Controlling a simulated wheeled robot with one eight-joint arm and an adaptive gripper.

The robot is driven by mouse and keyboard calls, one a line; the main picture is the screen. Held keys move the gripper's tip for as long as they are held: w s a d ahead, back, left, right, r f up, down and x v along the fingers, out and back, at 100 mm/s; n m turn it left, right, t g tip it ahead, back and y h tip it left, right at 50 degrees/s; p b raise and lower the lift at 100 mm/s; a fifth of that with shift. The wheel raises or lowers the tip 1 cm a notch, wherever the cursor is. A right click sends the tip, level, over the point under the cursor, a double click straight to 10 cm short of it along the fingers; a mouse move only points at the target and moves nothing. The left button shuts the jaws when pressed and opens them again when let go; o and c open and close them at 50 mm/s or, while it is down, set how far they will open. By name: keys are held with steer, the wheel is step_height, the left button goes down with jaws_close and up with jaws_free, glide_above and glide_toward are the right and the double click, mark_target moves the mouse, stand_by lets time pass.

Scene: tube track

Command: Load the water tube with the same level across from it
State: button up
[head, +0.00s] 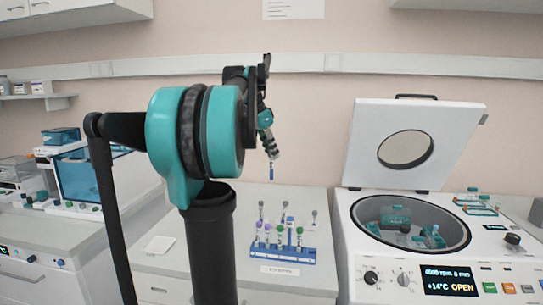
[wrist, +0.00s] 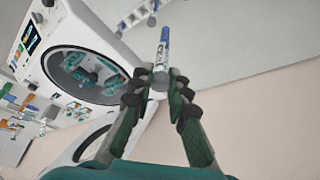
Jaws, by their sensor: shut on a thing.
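The liquid level in the held tube is too small to read. The centrifuge (head: 350,205) stands at the right with its lid (head: 365,150) raised. Its rotor (head: 397,217) with teal buckets shows inside the bowl; I cannot tell what the buckets hold. A blue tube rack (head: 283,254) with several capped tubes stands on the bench left of the centrifuge.
A white label card (head: 280,270) lies in front of the rack and a white square (head: 159,245) lies left of it. More teal items (head: 474,201) rest on the centrifuge top at right. A teal-windowed device (head: 92,180) stands at far left.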

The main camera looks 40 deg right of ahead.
steer(key=shift+r, duration=1.95)
